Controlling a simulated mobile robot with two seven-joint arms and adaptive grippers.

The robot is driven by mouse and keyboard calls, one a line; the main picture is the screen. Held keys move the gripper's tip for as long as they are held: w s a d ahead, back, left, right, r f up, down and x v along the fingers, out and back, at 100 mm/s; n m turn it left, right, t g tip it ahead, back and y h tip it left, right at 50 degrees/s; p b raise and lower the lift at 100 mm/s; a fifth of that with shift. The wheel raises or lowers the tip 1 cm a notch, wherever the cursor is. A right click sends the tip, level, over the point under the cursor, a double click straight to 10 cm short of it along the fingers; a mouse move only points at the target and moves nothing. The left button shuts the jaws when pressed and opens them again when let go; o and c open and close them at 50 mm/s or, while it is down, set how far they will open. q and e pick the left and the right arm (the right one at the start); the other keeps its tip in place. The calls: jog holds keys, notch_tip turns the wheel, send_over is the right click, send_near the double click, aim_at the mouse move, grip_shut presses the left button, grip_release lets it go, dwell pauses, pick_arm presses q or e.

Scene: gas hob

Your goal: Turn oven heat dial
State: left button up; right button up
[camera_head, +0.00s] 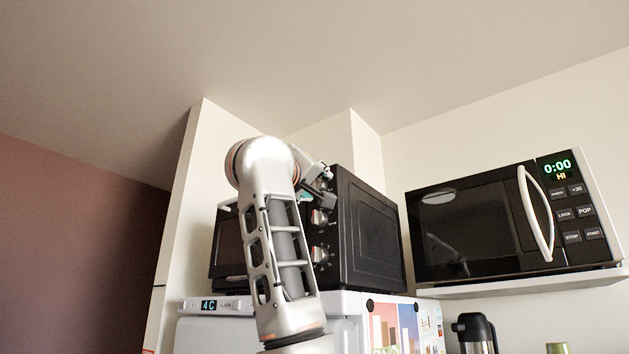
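A black countertop oven (365,232) sits on top of a white fridge. Its front faces left and is partly hidden behind my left arm. Silver dials run down the oven's front right side; an upper dial (319,217) and a lower dial (319,254) show just right of my arm. My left gripper (322,193) is at the top of this dial column, just above the upper visible dial. Whether it touches a dial I cannot tell. Its fingers are small and overlapped, so their opening is unclear. My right gripper is not in view.
The white fridge (345,304) carries a small display and pictures on its side. A microwave (480,225) stands on a white shelf (530,284) at the right. A dark flask (475,333) and a green item (558,348) are below it. Above the oven is free.

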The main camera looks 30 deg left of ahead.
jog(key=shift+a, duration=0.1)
pick_arm(q)
jog(key=c, duration=1.1)
jog(key=shift+c, duration=0.2)
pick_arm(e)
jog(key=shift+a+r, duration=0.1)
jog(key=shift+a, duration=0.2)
